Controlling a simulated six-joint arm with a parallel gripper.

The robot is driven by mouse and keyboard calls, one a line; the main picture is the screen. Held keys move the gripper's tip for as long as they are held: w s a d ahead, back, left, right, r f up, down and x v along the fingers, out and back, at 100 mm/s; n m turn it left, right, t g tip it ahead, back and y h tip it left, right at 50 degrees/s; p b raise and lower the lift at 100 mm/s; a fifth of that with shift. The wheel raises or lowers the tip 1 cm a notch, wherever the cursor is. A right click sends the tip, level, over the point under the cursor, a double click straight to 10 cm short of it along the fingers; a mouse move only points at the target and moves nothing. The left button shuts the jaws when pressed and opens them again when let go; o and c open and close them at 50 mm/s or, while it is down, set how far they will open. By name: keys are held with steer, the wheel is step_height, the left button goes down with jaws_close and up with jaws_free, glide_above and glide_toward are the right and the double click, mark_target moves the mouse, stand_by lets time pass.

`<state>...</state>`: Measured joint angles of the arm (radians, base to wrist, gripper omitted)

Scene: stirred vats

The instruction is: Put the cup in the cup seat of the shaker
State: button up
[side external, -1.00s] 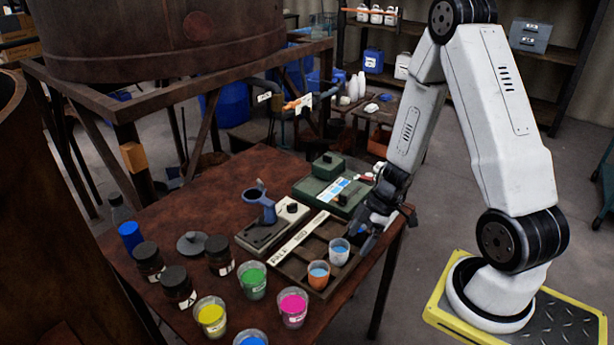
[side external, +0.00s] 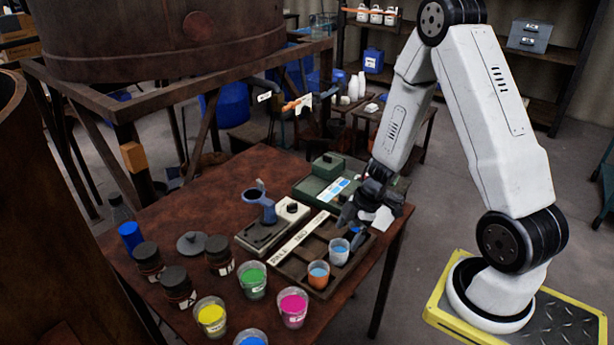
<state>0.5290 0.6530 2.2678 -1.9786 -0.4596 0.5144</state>
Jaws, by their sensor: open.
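A clear cup with blue contents (side external: 339,252) stands upright in the dark divided tray (side external: 290,268). An orange-tinted cup with blue contents (side external: 318,276) stands in front of it in the same tray. The shaker (side external: 262,235) is a grey base with a white knob block, left of the tray. Its blue ring-shaped cup seat (side external: 262,207) stands up on it and looks empty. My gripper (side external: 354,229) is open and empty, just above and right of the clear cup. I cannot tell whether a finger touches the cup.
A green device (side external: 335,187) with a display stands behind the tray. Green (side external: 252,281), pink (side external: 292,307) and yellow (side external: 210,316) paint cups stand at the front. Bare table lies at the back left.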

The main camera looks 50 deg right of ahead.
mark_target(332, 260)
steer(key=shift+x, duration=2.65)
steer(key=shift+s+a, duration=0.1)
steer(key=shift+a, duration=0.05)
steer(key=c, duration=1.3)
steer(key=shift+r, duration=0.1)
steer(key=shift+c, duration=0.2)
steer(key=shift+r, duration=0.1)
step_height(332, 260, up, 18)
